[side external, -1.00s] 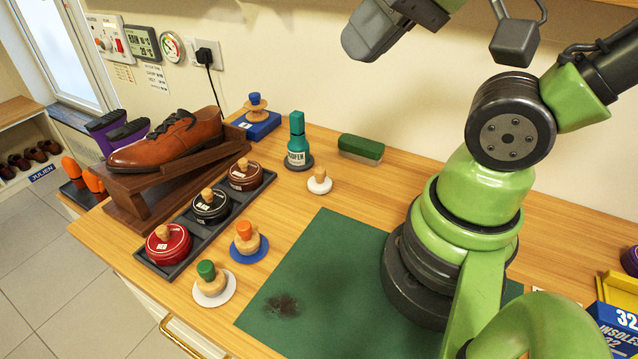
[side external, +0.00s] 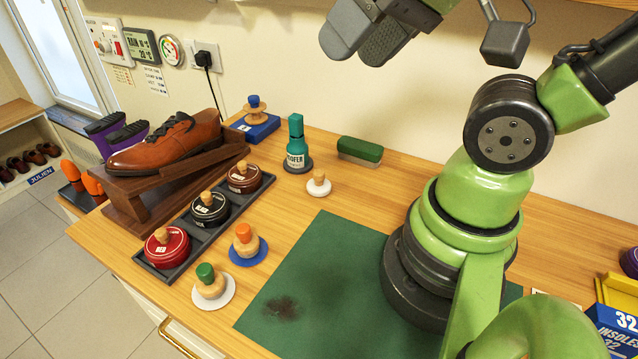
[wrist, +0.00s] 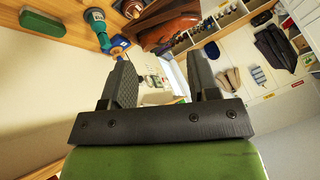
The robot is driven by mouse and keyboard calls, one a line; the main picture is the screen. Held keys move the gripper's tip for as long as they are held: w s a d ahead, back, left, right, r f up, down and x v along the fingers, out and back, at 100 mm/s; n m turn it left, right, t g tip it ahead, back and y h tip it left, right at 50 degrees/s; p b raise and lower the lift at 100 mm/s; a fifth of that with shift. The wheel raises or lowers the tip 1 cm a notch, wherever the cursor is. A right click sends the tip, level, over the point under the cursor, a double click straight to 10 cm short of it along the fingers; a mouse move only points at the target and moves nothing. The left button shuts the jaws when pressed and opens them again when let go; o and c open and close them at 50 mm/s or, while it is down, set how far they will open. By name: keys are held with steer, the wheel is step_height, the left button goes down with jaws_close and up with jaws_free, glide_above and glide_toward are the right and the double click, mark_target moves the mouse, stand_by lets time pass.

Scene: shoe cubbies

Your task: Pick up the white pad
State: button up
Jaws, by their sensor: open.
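A small white round pad (side external: 318,189) with a wooden knob stands on the table, in front of the teal bottle. Another white disc (side external: 229,293) lies at the front left, under a wooden piece with a green cap (side external: 206,273). My gripper (side external: 356,50) is high at the top of the side view, well above the table, open and empty. In the wrist view its two fingers (wrist: 163,75) stand apart with nothing between them. I cannot make out either white piece in the wrist view.
A teal bottle (side external: 297,147) and green brush (side external: 360,150) stand behind the small white pad. A blue disc (side external: 258,257) with an orange-capped piece, a tray (side external: 182,228) of polish tins and a shoe (side external: 165,145) are to the left. A green mat (side external: 335,260) is mostly clear.

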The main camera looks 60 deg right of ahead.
steer(key=w+d+f+n+g+h, duration=0.1)
steer(key=w+d+f+n+g, duration=0.15)
steer(key=w, duration=0.35)
steer(key=n+g+h, duration=0.1)
steer(key=n+g, duration=0.3)
steer(key=n, duration=0.2)
glide_above(319, 172)
step_height(319, 172, down, 16)
steer(key=shift+n, duration=0.35)
steer(key=f, duration=0.5)
steer(key=shift+w+f, duration=0.25)
steer(key=shift+f, duration=0.05)
steer(key=shift+s+f, duration=0.2)
steer(key=shift+f, duration=2.65)
steer(key=c, duration=1)
